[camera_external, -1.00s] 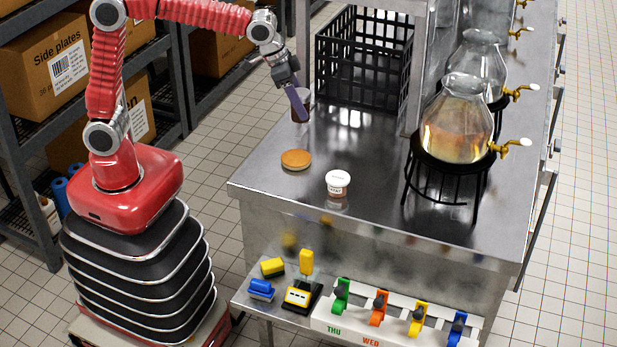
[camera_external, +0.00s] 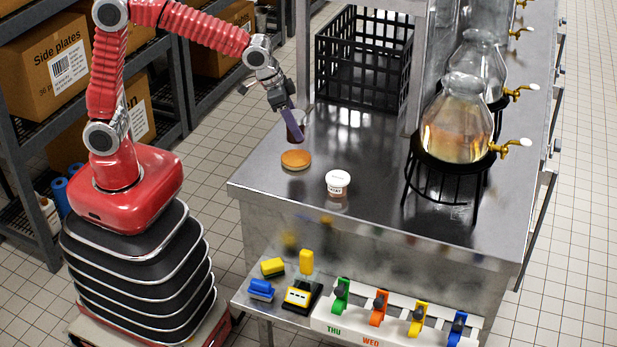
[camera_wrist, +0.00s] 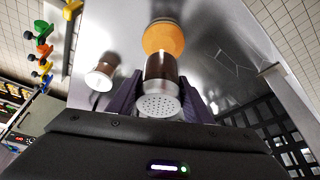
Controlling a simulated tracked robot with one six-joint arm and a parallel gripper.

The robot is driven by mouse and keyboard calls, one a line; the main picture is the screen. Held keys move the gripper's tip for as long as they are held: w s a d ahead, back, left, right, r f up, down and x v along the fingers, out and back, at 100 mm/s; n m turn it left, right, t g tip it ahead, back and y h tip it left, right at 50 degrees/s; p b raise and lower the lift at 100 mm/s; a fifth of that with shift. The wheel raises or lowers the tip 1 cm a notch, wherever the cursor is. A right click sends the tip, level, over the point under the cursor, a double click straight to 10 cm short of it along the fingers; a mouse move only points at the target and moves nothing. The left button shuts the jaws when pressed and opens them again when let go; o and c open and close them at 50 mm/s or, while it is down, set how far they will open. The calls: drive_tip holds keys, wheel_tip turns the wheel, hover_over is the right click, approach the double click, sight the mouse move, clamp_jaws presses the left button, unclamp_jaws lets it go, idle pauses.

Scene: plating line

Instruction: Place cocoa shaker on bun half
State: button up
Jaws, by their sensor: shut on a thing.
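The cocoa shaker (camera_wrist: 161,85), a brown cylinder with a perforated silver lid, is held between the purple fingers of my gripper (camera_wrist: 158,100). In the external view the shaker (camera_external: 297,121) is partly hidden behind my gripper (camera_external: 293,124). The bun half (camera_external: 296,159) is a round orange-brown disc lying on the steel counter, just in front of and below the shaker. In the wrist view the bun half (camera_wrist: 163,38) shows just beyond the shaker. Whether the shaker's base touches the counter is hard to tell.
A small white-lidded tub (camera_external: 338,183) stands on the counter right of the bun half. A black wire crate (camera_external: 363,58) is behind. Glass dispensers (camera_external: 456,125) on black stands are at right. Colored clips and sponges sit on the front lower shelf (camera_external: 372,325).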

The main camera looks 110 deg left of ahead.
drive_tip(key=shift+f, duration=0.6)
drive_tip(key=shift+f, duration=1.85)
drive_tip(key=shift+f, duration=0.1)
drive_tip(key=o, duration=1.2)
drive_tip(key=shift+c, duration=0.2)
drive_tip(key=v, duration=1.2)
